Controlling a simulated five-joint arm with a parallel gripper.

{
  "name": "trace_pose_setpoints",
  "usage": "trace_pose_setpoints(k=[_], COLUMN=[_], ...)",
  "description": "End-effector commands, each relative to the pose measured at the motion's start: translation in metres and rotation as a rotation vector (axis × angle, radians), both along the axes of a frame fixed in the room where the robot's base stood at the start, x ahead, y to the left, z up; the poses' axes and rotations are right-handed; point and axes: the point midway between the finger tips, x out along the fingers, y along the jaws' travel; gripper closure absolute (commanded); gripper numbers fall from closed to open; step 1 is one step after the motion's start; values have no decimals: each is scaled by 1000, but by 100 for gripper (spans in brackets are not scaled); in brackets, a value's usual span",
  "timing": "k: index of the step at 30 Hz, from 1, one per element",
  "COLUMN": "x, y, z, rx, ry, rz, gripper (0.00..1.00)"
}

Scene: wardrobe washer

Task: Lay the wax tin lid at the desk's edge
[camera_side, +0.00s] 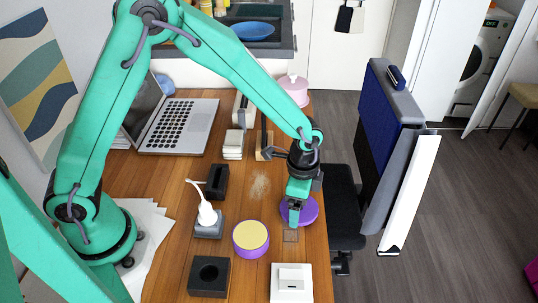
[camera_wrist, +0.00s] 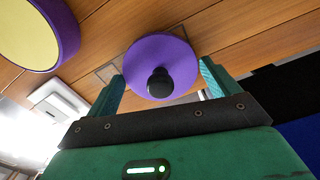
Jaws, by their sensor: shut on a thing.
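The wax tin lid (camera_side: 311,211) is a purple disc with a black knob, by the desk's right edge. It also shows in the wrist view (camera_wrist: 160,48), knob toward the camera. My gripper (camera_side: 294,218) is shut on the lid, with a finger at either side of its rim in the wrist view (camera_wrist: 164,88). In the side view my gripper hides part of the lid, and I cannot tell whether the lid touches the wood. The open wax tin (camera_side: 251,238), purple with pale yellow wax, stands left of the lid. The desk (camera_side: 262,275) is brown wood.
A faint square mark (camera_side: 290,236) lies just in front of the lid. A white switch box (camera_side: 291,283), a black block (camera_side: 209,276) and a white bulb-shaped thing on a grey base (camera_side: 208,226) stand nearby. A dark chair (camera_side: 345,215) is beyond the right edge.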

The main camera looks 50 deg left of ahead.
Motion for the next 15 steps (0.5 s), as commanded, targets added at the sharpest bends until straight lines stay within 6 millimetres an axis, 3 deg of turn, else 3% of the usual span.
trace_pose_setpoints(k=[15], x=[0], y=[0], z=[-6], rx=[1], ry=[1], rz=[0], gripper=[34])
